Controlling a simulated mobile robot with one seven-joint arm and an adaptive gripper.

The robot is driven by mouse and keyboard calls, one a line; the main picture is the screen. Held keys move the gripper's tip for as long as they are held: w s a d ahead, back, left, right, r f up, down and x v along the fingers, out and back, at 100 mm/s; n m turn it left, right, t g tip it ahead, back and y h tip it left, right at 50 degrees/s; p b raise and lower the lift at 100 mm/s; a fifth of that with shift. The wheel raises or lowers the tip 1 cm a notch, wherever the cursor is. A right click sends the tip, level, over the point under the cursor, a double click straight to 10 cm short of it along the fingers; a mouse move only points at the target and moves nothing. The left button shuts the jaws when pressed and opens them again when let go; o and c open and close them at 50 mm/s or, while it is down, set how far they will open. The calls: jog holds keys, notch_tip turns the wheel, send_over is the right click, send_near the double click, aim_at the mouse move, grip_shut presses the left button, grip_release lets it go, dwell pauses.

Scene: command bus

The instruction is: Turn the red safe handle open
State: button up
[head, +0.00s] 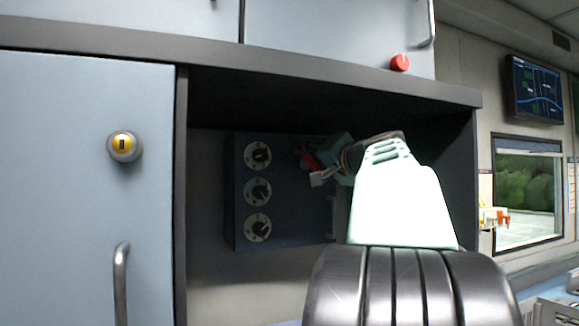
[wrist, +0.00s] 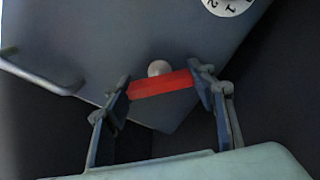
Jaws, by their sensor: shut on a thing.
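The safe (head: 285,220) is a dark blue-grey box inside the dark cabinet recess, with several dials on its front. Its red handle (wrist: 160,84) lies between the two fingers of my gripper (wrist: 160,86) in the wrist view, with a pale round hub behind it. The fingers are shut on the handle, one at each end. In the head view only a bit of the red handle (head: 311,161) shows beside my gripper (head: 316,168); my arm hides the rest. The safe door looks closed.
A grey bar (wrist: 40,74) stands out from the safe front in the wrist view. The recess has a top edge (head: 300,68) and side wall close around my arm. A red knob (head: 400,62) sits above. A blue door (head: 80,200) with a yellow lock (head: 123,145) is at left.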

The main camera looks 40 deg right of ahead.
jog(key=m, duration=0.4)
jog(key=shift+m+p, duration=0.8)
jog(key=shift+m, duration=1.4)
jog(key=o, duration=1.2)
